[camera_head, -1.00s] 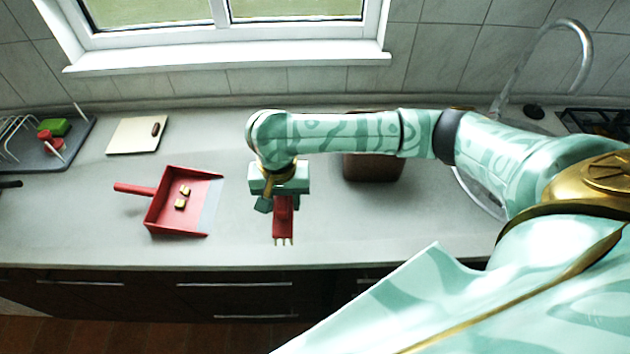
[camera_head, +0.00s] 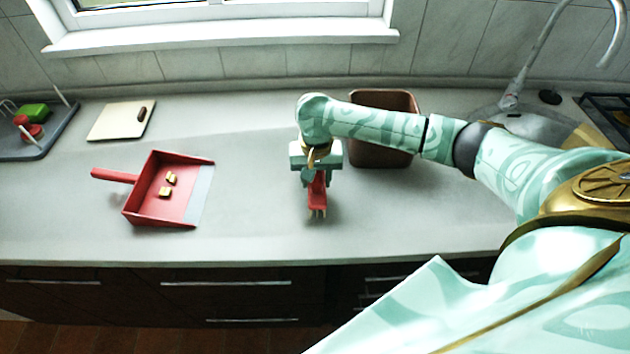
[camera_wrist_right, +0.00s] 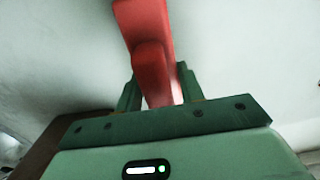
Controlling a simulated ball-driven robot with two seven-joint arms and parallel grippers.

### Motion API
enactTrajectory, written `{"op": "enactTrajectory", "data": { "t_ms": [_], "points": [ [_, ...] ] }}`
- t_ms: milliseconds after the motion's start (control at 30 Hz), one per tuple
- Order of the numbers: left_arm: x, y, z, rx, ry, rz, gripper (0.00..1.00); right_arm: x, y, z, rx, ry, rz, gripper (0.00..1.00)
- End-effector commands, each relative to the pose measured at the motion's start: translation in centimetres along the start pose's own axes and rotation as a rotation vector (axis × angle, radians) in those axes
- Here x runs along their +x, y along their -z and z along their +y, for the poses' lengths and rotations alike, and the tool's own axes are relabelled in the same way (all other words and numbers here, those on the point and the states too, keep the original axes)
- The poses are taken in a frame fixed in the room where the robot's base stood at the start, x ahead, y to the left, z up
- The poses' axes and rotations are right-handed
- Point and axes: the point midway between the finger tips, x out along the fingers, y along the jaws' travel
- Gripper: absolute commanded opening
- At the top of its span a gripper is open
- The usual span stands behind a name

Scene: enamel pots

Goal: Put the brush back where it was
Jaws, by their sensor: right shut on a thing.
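The red brush (camera_head: 317,192) is in my right gripper (camera_head: 315,172), over the middle of the counter. Its pale bristles point toward the front edge. In the right wrist view the brush's red handle (camera_wrist_right: 155,65) lies between the green fingers of the gripper (camera_wrist_right: 158,90), which are shut on it. I cannot tell whether the bristles touch the counter. My left gripper is not in view.
A red dustpan (camera_head: 160,205) with yellowish pieces (camera_head: 168,185) in it lies left of the brush. A brown bin (camera_head: 385,152) stands behind my right forearm. A cutting board (camera_head: 115,122) and a dish rack tray (camera_head: 45,140) are at the left. Counter between dustpan and brush is clear.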

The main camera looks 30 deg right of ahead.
Motion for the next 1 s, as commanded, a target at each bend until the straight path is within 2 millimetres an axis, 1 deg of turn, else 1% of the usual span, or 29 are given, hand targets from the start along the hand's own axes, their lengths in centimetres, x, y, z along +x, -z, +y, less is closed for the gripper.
{"op": "enactTrajectory", "data": {
  "t_ms": [167,300,333,367,400,667,733,867,1000],
  "points": [
    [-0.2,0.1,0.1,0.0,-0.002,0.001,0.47,-0.3,0.0,0.0,0.0,0.001,0.002,0.15],
    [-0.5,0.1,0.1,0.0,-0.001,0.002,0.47,-0.1,0.0,0.0,0.002,0.0,0.002,0.15],
    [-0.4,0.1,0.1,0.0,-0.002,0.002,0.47,0.0,0.1,0.0,0.001,0.0,0.003,0.46],
    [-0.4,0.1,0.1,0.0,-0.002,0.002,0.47,0.0,0.1,0.0,0.001,0.0,0.002,0.55],
    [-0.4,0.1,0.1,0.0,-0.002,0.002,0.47,0.0,0.1,0.0,0.001,0.0,0.002,0.6],
    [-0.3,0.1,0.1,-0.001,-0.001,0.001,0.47,0.0,0.0,0.0,0.001,0.001,0.002,0.6],
    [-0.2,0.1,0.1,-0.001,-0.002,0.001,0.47,-0.4,0.0,-0.1,-0.001,0.002,0.002,0.6],
    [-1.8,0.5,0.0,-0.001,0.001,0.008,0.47,-2.9,0.1,0.0,0.0,0.002,0.005,0.6],
    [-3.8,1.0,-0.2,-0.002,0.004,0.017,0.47,-6.6,0.1,0.0,0.0,0.002,0.006,0.6]
  ]
}}
